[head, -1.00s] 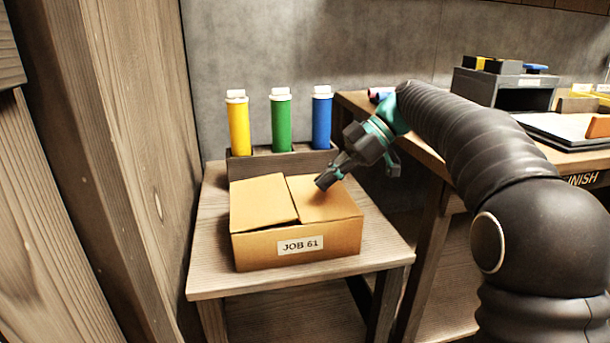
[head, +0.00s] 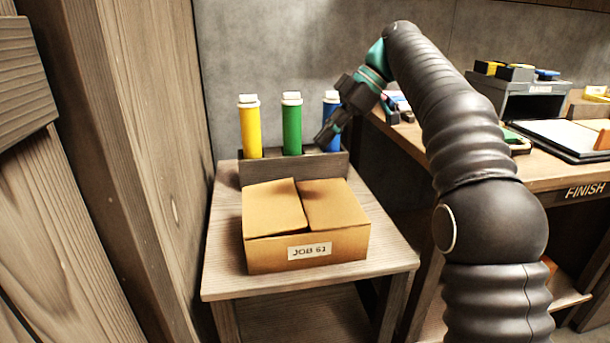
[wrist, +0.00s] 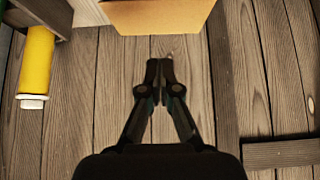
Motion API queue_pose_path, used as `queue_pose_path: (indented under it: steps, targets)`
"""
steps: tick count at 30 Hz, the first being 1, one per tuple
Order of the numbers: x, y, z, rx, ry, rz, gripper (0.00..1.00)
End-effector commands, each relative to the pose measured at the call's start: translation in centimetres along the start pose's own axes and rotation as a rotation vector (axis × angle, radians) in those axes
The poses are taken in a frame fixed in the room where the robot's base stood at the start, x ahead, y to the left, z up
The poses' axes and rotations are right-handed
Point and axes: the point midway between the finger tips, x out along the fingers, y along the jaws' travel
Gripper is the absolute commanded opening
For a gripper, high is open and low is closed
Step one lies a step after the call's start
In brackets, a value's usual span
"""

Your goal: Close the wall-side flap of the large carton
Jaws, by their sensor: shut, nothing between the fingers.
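The large carton (head: 262,256) is brown, bears a JOB 61 label and stands upright on a small wooden table. Its left flap (head: 274,207), nearest the wooden wall, lies over the top, slightly tilted, with a dark gap under its front edge. Its right flap (head: 335,204) lies about flat over the other half. My gripper (head: 324,140) is shut and empty, above and behind the carton's right side, apart from it, in front of the blue tube. In the wrist view my gripper (wrist: 159,66) has its tips together below part of the carton (wrist: 160,14).
Yellow (head: 249,128), green (head: 291,125) and blue (head: 332,106) tubes stand in a wooden rack (head: 256,172) behind the carton. A wooden wall (head: 150,150) rises at left. A bench marked FINISH (head: 470,165) is at right. The table (head: 225,285) is bare around the carton.

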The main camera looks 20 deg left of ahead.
Motion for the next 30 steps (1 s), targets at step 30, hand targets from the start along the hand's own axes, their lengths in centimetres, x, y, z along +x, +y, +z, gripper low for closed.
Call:
queue_pose_path:
  steps: [30]
  targets:
    - [12.7, 0.0, 2.8, 0.004, 0.001, 0.0, 0.0]
